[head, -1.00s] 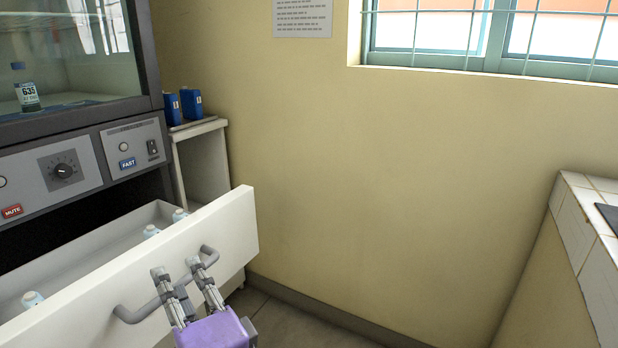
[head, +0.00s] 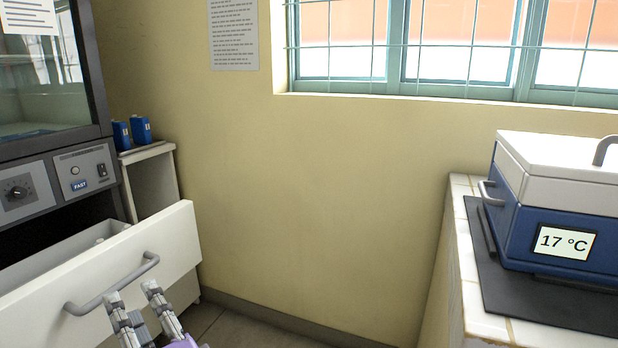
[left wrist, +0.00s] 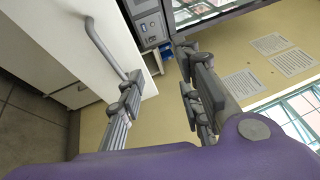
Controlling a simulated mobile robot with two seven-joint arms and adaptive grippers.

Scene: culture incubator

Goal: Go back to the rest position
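My left gripper (head: 131,292) is open and empty in front of the pulled-out white drawer (head: 165,245). Its two fingers stand apart, just below the grey drawer handle (head: 115,284) in the head view. In the left wrist view the open gripper (left wrist: 160,68) shows from behind, with the drawer handle (left wrist: 98,42) left of its fingers and nothing between them. The purple gripper body fills the bottom of that view. My right gripper is not in view.
The incubator cabinet (head: 40,190) with its glass front stands at the left above the open drawer. Two blue containers (head: 140,130) sit on a small shelf (head: 155,180). A blue and white box (head: 560,205) marked 17 °C stands on the tiled counter at right. Floor between is clear.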

